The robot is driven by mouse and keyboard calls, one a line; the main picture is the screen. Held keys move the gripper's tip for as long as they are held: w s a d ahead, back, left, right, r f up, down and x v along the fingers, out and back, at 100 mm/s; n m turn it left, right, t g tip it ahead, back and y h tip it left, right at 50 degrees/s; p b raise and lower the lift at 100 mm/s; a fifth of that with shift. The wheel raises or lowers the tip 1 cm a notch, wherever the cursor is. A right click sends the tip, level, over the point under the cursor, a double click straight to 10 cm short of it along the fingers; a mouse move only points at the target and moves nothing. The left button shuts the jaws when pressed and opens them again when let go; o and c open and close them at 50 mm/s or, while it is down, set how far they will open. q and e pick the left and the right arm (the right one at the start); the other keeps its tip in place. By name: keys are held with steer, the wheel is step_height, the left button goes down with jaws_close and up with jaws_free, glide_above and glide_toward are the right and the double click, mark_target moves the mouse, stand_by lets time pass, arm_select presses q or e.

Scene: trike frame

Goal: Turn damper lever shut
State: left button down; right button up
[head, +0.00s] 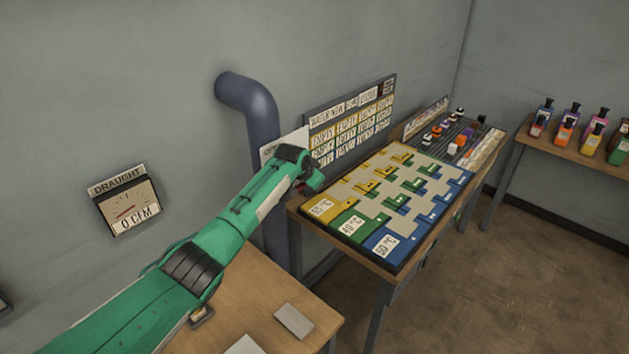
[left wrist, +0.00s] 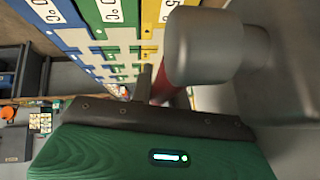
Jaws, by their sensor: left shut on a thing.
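The damper lever shows in the left wrist view as a dark red bar (left wrist: 181,97), mostly hidden behind a grey cylindrical part (left wrist: 205,46). My left gripper (head: 316,179) is shut on the lever beside the dark blue pipe (head: 256,106); its fingers (left wrist: 145,84) show partly in the left wrist view. A draught gauge (head: 125,204) on the wall reads 0 CFM. My right gripper is in neither view.
A table with a yellow, green and blue slotted board (head: 392,205) stands right of the pipe, below a wall chart (head: 350,122). A wooden table (head: 262,300) lies below my left arm. Several coloured bottles stand on a far-right table (head: 560,146). Floor at lower right is clear.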

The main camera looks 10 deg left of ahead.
arm_select(q)
steer(key=shift+f, duration=0.1)
steer(key=c, duration=1.3)
jaws_free()
steer(key=shift+c, duration=0.2)
steer(key=b+v, duration=0.3)
steer(key=v, duration=1)
steer(key=shift+s+r+b, duration=0.2)
steer(key=shift+r+b, duration=0.1)
steer(key=shift+b, duration=0.05)
steer(key=shift+a, duration=0.1)
